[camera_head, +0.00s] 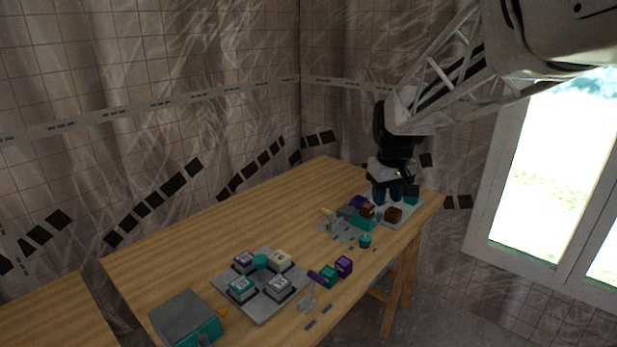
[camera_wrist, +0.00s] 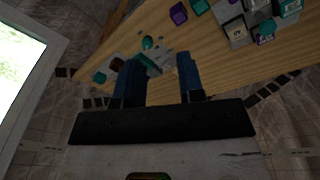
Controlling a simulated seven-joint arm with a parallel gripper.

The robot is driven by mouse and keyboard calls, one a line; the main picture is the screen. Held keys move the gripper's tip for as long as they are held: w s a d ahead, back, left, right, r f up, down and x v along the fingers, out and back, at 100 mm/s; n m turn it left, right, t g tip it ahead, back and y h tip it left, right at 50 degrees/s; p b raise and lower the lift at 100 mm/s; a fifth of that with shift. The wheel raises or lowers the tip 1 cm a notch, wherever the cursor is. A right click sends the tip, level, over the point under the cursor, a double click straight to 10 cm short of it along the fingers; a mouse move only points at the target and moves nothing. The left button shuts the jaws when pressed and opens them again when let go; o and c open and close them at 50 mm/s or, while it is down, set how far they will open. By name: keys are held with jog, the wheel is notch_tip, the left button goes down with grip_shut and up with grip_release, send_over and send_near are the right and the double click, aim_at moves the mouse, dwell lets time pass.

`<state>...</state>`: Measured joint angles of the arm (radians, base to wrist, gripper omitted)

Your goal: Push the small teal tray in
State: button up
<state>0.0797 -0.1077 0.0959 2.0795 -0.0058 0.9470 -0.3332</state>
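A grey-topped box with a teal front (camera_head: 204,333) stands at the near left of the table, cut by the lower edge of the head view. A small teal piece also sits at the edge of a grey panel (camera_head: 336,231) at the far right; this teal piece (camera_head: 363,223) looks low and flat. I cannot tell for certain which is the tray, or how far out it is. My gripper (camera_head: 388,196) is over the far right end of the table, close above several blocks. In the wrist view my gripper (camera_wrist: 159,62) shows two blue fingers apart, with nothing held between them.
A grey panel (camera_head: 243,294) carries several capped blocks at the near middle. A teal block (camera_head: 328,276) and a purple block (camera_head: 344,266) lie near the right edge. A brown block (camera_head: 393,215) is by my gripper. The table's (camera_head: 220,228) left-middle strip is bare.

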jog(key=w+d+f+n, duration=0.15)
jog(key=w+f, duration=0.25)
jog(key=w, duration=0.5)
jog(key=w+d+f, duration=0.3)
jog(key=w, duration=0.6)
jog(key=n+g, duration=0.1)
jog(key=n, duration=0.1)
send_over(380, 212)
jog(key=s, duration=0.1)
jog(key=f, duration=1.3)
jog(key=shift+s+a+f, duration=0.1)
jog(key=shift+a+f, duration=0.05)
jog(key=shift+a, duration=0.15)
jog(key=shift+w+d+f, duration=0.2)
jog(key=shift+w+f, duration=0.25)
jog(key=shift+f, duration=0.1)
jog(key=shift+f, duration=0.1)
jog(key=shift+f, duration=3.8)
grip_shut()
